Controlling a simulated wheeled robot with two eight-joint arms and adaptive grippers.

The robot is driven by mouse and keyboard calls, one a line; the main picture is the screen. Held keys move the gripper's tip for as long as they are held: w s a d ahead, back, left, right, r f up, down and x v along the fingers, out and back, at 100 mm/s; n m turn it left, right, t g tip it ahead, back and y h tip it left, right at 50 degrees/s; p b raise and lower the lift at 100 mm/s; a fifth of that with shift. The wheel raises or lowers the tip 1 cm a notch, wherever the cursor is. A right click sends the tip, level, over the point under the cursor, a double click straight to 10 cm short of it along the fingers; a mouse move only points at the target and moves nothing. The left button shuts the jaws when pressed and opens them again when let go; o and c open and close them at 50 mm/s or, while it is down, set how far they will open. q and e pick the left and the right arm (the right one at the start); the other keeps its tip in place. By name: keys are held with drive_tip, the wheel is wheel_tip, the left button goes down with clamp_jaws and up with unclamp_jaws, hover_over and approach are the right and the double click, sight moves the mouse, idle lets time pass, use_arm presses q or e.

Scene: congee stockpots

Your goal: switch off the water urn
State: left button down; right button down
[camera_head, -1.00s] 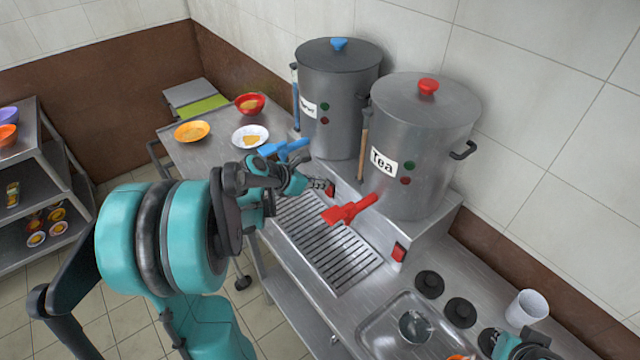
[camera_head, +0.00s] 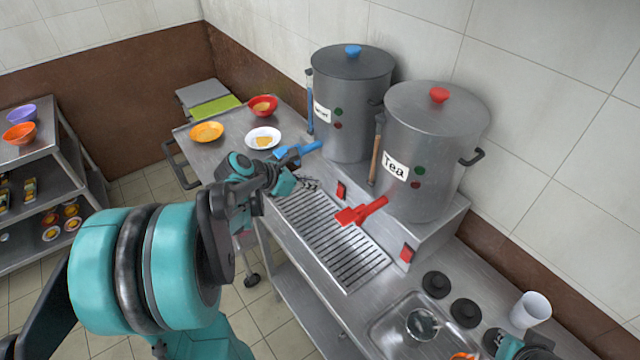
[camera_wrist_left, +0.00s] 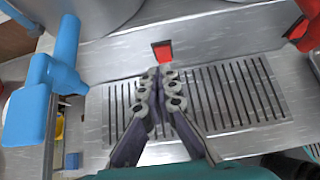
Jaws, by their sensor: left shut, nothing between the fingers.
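The water urn (camera_head: 352,105) is the grey metal pot with a blue lid knob and blue tap (camera_head: 298,150), at the back left of the counter. Its red switch (camera_head: 341,190) is on the front of the raised base and also shows in the left wrist view (camera_wrist_left: 162,51). My left gripper (camera_head: 312,184) is shut and empty, over the drip grate. In the left wrist view its fingertips (camera_wrist_left: 160,72) are just below the switch, with a small gap in the picture. A part of my right arm shows at the lower right; its fingers are not clear.
The tea urn (camera_head: 430,150) stands to the right with a red tap (camera_head: 361,210) jutting over the grate (camera_head: 330,240) and its own red switch (camera_head: 406,253). The blue tap is close left of my gripper. A sink, black lids and white cup (camera_head: 530,310) are at right.

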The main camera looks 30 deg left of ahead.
use_arm(q)
drive_tip(key=v, duration=0.3)
drive_tip(key=r+p+v, duration=0.1)
drive_tip(key=shift+r, duration=0.15)
idle(0.4)
